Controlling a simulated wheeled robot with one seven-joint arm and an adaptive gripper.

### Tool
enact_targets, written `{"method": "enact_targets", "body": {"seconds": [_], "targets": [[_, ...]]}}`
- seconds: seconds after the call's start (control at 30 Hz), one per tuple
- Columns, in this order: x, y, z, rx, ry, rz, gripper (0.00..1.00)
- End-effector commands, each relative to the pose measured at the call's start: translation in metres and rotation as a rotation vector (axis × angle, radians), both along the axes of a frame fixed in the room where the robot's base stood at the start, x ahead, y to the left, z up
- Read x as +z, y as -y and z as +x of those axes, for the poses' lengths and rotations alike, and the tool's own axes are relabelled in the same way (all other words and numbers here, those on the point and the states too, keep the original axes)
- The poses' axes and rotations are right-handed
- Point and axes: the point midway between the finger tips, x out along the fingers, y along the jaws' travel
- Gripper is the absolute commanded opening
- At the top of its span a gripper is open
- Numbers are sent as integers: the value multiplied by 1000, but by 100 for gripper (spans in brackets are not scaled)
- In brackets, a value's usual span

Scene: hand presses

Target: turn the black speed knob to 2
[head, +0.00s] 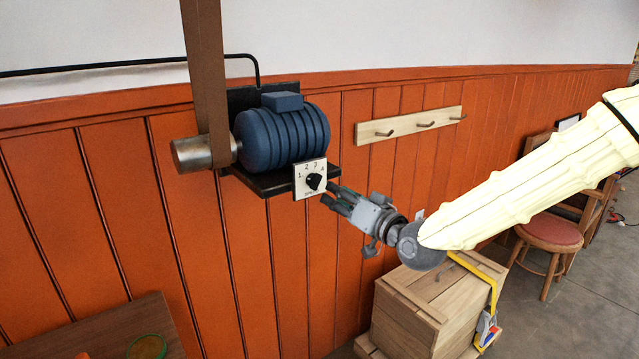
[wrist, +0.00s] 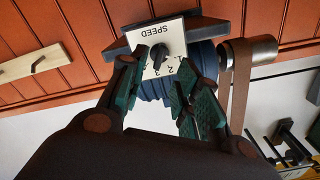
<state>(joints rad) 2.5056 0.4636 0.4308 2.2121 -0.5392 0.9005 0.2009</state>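The black speed knob (head: 314,181) sits on a white plate (head: 299,189) marked 1 to 4, below the front of a blue motor. The wrist view shows the knob (wrist: 159,53) with the plate upside down and the word SPEED above it. The knob's pointer seems to face the 3 to 4 side, but I cannot read it exactly. My gripper (head: 329,194) is just right of and below the plate in the head view. In the wrist view my gripper (wrist: 158,80) is open, its green-padded fingers apart, with the knob beyond the gap and nothing held.
The blue motor (head: 283,135) rests on a black shelf, with a brown belt (head: 206,75) on a metal pulley at its left. A peg rail (head: 410,125) is on the orange wall to the right. A wooden crate (head: 425,305) stands below my arm.

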Motion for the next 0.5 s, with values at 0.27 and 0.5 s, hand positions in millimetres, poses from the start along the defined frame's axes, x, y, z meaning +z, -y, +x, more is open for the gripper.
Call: {"method": "enact_targets", "body": {"seconds": [0.27,0.5], "targets": [[1,-27,37,0,-2,-1,32],[0,-42,57,0,-1,-1,32]]}}
